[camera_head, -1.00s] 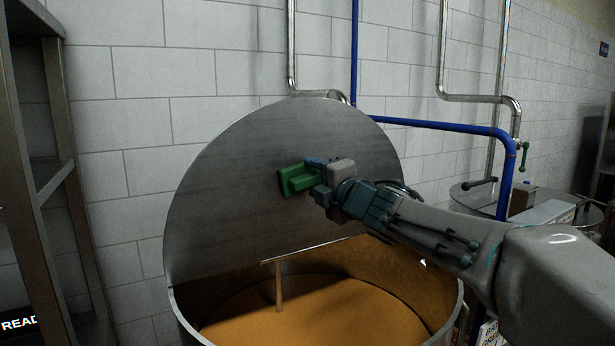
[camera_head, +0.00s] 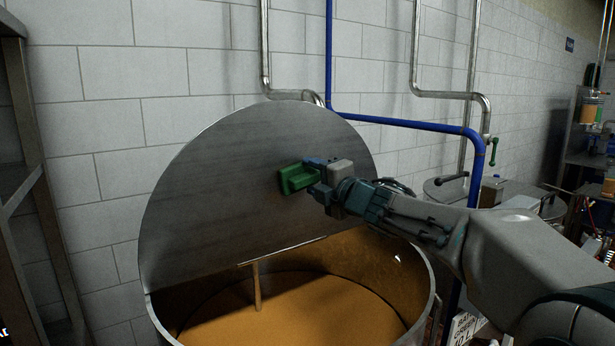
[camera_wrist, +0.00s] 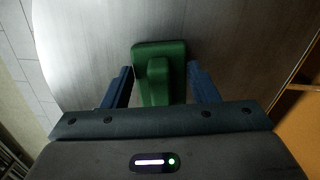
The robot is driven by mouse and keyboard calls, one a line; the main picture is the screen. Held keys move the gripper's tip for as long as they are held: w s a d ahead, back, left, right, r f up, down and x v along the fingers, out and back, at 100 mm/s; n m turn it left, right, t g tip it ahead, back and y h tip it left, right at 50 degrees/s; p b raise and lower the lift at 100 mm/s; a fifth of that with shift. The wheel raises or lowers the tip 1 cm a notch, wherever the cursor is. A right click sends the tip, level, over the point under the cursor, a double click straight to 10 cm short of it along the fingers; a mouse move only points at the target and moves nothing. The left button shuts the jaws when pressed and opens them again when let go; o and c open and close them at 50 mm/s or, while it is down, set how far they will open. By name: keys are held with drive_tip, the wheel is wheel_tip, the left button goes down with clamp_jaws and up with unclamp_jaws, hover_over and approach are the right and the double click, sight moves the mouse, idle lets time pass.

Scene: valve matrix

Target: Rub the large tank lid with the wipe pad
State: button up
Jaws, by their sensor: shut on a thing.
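The large tank lid (camera_head: 220,200) is a grey metal half-disc that stands raised over the open tank (camera_head: 430,315). The green wipe pad (camera_head: 291,180) is in front of the lid's face, right of its middle; it seems to lie against the metal, but I cannot be sure of contact. My gripper (camera_head: 312,175) is shut on the pad's raised handle. In the wrist view the pad (camera_wrist: 174,52) sits between the blue fingers of my gripper (camera_wrist: 163,85), with the lid (camera_wrist: 90,40) behind it. The pad's wiping face is hidden.
The tank holds an orange-brown content (camera_head: 310,315), and a thin rod (camera_head: 257,285) stands up in it. A blue pipe (camera_head: 420,125) and metal pipes (camera_head: 264,50) run along the tiled wall. A metal rack (camera_head: 40,210) stands at the left. A smaller vessel (camera_head: 445,190) is at the right.

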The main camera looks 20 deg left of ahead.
drive_tip(key=w+d, duration=0.1)
drive_tip(key=w, duration=0.1)
drive_tip(key=w+d+p, duration=0.1)
drive_tip(key=w+d, duration=0.1)
drive_tip(key=shift+p, duration=0.3)
drive_tip(key=shift+s+d, duration=0.1)
drive_tip(key=shift+d, duration=0.05)
drive_tip(key=shift+b+v, duration=0.8)
drive_tip(key=shift+v, duration=2.1)
drive_tip(key=v, duration=0.3)
drive_tip(key=shift+b, duration=0.3)
